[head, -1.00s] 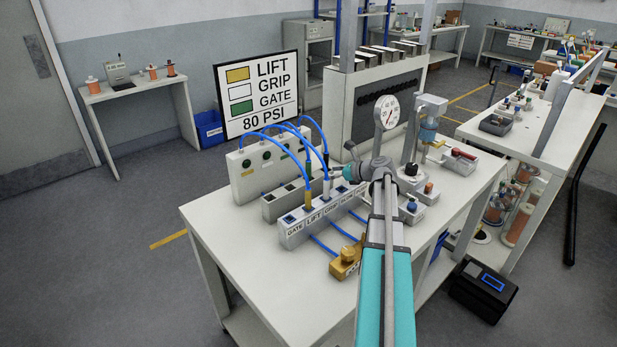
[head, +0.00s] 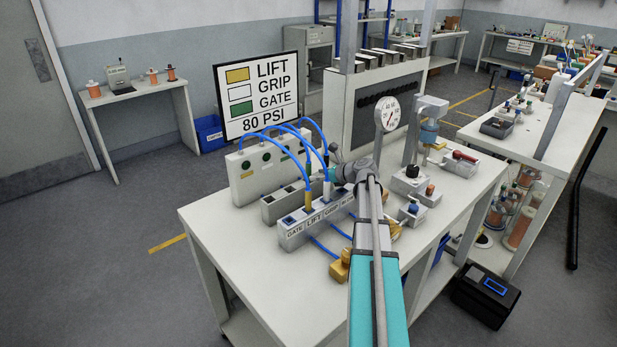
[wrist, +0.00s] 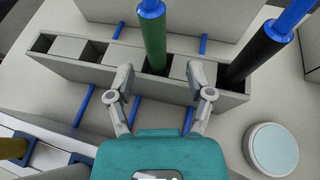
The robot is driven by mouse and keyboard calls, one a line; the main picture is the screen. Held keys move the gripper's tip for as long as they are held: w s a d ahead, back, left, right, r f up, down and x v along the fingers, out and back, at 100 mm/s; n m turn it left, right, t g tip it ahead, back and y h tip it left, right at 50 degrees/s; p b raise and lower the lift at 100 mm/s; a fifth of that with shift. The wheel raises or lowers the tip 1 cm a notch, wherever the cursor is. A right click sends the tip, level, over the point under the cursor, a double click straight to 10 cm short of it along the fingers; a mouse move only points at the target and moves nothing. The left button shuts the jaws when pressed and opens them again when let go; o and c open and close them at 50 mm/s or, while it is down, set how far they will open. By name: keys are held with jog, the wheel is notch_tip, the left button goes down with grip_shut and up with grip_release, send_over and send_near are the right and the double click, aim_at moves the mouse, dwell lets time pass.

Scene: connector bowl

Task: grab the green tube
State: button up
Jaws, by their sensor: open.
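The green tube (wrist: 154,38) stands in a slot of a grey block (wrist: 62,66), with a blue hose at its top. In the wrist view my gripper (wrist: 163,82) is open, with one finger on each side below the tube's base in the picture. The tube appears centred between the fingers, and I see no contact. In the head view my gripper (head: 338,173) is beside the blue hoses at the labelled blocks.
A black connector (wrist: 268,50) with a blue hose stands close on the right. A yellow connector shows at the left in the wrist view (wrist: 13,150). A round pale button (wrist: 272,148) is at lower right. A dial gauge (head: 387,113) stands behind my arm.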

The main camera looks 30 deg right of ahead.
aim_at(309, 175)
jog(key=shift+b+x, duration=0.6)
jog(key=shift+x, duration=1.5)
jog(key=shift+a+r, duration=0.1)
jog(key=shift+a, duration=0.1)
jog(key=shift+c, duration=0.3)
grip_shut()
